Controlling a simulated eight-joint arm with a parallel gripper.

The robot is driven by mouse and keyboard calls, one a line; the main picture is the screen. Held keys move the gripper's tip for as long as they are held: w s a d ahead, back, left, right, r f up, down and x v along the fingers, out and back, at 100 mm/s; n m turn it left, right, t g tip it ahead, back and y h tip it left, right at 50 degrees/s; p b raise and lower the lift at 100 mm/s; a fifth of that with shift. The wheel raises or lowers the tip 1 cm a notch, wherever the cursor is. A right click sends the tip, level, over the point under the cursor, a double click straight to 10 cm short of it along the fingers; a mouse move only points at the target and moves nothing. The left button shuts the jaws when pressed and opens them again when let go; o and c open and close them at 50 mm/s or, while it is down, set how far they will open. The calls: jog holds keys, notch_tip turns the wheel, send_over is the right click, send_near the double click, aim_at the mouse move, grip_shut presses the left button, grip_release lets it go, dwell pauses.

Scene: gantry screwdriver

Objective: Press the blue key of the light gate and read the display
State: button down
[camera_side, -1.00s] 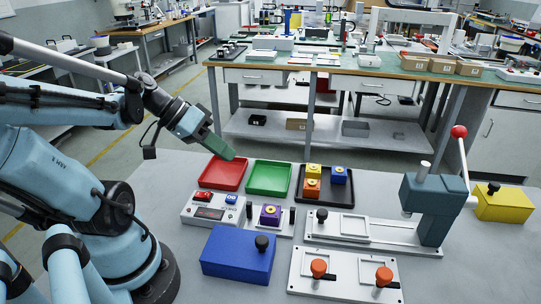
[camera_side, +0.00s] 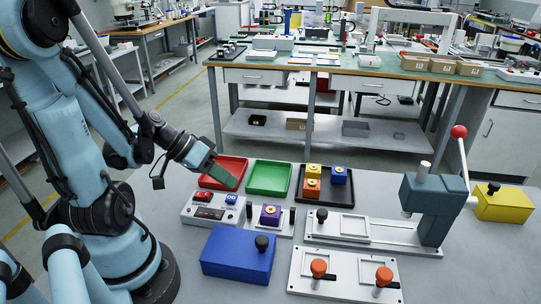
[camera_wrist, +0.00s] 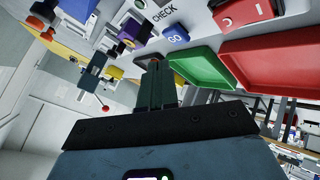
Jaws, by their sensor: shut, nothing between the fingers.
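The light gate (camera_side: 200,219) is a pale box with a red key (camera_side: 203,196), a blue key (camera_side: 231,199) and a dark display (camera_side: 209,213) whose reading is too small to make out. A purple block (camera_side: 270,216) with a yellow ring sits between two dark posts to its right. My gripper (camera_side: 234,185) is shut and empty, tilted down, its tip a little above and behind the blue key. In the wrist view the shut fingers (camera_wrist: 158,68) point towards the box, with the blue key (camera_wrist: 175,34), marked GO, just beyond their tips; no contact shows.
Red (camera_side: 212,178) and green (camera_side: 268,178) trays lie behind the gate. A black tray (camera_side: 325,198) holds orange, yellow and blue blocks. A blue box (camera_side: 238,258) stands in front, and a lever press (camera_side: 428,205) stands to the right.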

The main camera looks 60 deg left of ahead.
aim_at(228, 197)
jog(key=shift+f, duration=0.55)
jog(key=shift+f, duration=0.1)
dwell(1.8)
jog(key=shift+f, duration=0.35)
dwell(0.4)
jog(key=shift+r, duration=0.45)
jog(key=shift+r, duration=2.5)
jog(key=shift+d, duration=0.1)
